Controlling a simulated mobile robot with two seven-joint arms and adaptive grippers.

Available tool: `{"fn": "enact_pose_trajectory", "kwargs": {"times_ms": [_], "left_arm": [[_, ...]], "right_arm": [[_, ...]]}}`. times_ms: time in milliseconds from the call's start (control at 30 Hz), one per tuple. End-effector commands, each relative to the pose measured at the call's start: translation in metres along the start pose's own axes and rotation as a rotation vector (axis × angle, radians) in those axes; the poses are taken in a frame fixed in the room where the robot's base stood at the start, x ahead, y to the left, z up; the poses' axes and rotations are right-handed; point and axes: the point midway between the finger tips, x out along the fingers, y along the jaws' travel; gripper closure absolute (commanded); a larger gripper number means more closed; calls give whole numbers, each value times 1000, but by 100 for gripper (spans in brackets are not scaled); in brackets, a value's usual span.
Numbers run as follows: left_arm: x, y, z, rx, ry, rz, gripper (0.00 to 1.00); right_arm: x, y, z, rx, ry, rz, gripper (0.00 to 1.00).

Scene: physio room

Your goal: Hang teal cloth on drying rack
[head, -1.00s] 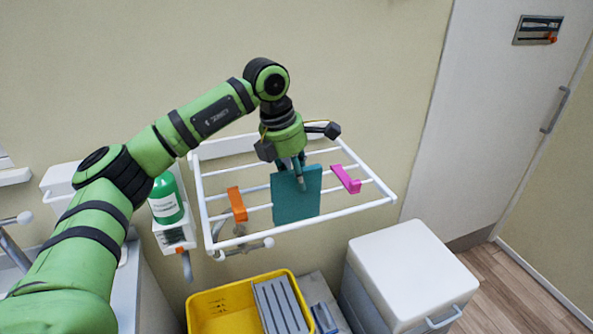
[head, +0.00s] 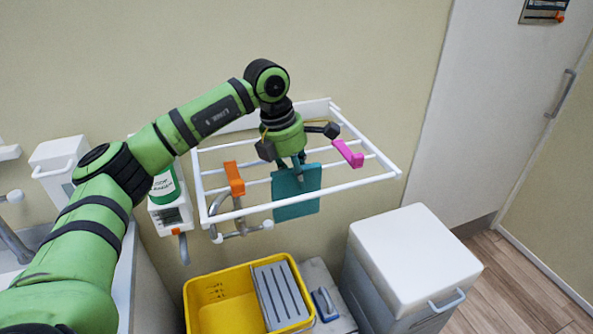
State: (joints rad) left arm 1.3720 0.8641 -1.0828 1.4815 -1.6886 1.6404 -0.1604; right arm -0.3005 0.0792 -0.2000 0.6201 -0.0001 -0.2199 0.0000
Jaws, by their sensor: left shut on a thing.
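The teal cloth (head: 297,194) is a flat, squarish piece at the drying rack's middle bars. Its lower part hangs below the bars. The white drying rack (head: 352,184) is fixed to the wall and has several parallel bars. My left gripper (head: 297,170) points down from above the rack and is shut on the cloth's upper part. The fingers hide part of the cloth's top edge, and I cannot tell whether the cloth rests on a bar. My right gripper is not in view.
An orange clip (head: 235,178) and a pink clip (head: 347,153) sit on the rack's bars, either side of the cloth. Below are a yellow bucket (head: 215,292) and a white-lidded bin (head: 413,245). A green bottle (head: 163,186) stands left of the rack.

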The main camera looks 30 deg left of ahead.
Motion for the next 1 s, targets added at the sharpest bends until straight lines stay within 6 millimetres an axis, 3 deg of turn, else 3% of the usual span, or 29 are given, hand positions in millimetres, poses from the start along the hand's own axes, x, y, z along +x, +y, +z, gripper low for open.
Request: {"fn": "enact_pose_trajectory", "kwargs": {"times_ms": [267,300,367,767,1000], "left_arm": [[0,0,0,0,-1,0,92],[0,0,0,0,0,0,70],[0,0,0,0,0,0,46],[-2,0,0,0,0,0,46],[-19,0,5,0,-1,0,46]], "right_arm": [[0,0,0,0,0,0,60],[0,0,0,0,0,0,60],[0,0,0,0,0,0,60],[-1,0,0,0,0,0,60],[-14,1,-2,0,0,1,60]]}}
